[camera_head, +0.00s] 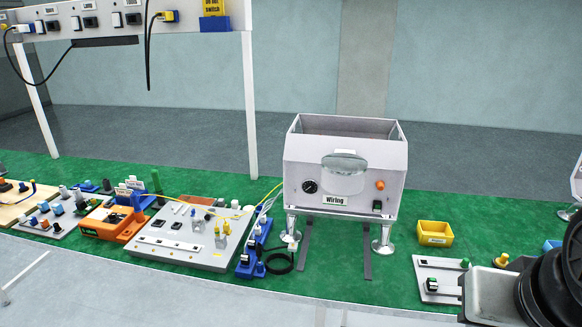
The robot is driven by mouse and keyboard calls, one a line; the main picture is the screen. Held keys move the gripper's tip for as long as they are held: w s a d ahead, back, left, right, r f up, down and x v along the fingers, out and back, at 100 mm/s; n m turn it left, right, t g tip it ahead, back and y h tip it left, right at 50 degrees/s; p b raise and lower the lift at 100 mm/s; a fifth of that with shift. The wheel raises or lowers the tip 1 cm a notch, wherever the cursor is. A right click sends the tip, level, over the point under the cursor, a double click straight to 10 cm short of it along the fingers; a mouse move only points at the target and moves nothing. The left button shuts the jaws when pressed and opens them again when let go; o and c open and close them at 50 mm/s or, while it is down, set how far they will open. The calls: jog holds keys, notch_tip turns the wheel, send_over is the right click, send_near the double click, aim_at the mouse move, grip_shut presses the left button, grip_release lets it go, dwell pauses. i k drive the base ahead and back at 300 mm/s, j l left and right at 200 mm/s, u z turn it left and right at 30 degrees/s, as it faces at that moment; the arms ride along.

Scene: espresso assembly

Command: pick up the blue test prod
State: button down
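An orange box-shaped device (100,225) sits on the green mat at the left. A slim blue upright piece (137,204) stands at its right end and looks like the blue test prod. My gripper is not in view. Only a dark, rounded part of my own body shows at the lower right, far from the orange device.
A white machine labelled "Wiring" (343,172) stands on legs mid-mat. A grey board (170,245) with small parts lies right of the orange device. Blue fixtures (253,250) and cables stand between. A yellow bin (435,233) is at right. A white post (250,110) rises behind.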

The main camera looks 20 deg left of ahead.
aim_at(133, 198)
jog(key=u, duration=1.9)
jog(key=z, duration=0.95)
jog(key=i+j+u, duration=0.2)
jog(key=i+j, duration=0.25)
jog(key=j, duration=0.2)
jog(key=i+j+u, duration=0.2)
jog(key=i+j, duration=0.3)
jog(key=i+j+u, duration=0.15)
jog(key=i+j, duration=0.35)
jog(key=i+j+u, duration=0.2)
jog(key=i+j, duration=0.3)
jog(key=i+j+u, duration=0.2)
jog(key=i+j, duration=0.15)
jog(key=i, duration=0.3)
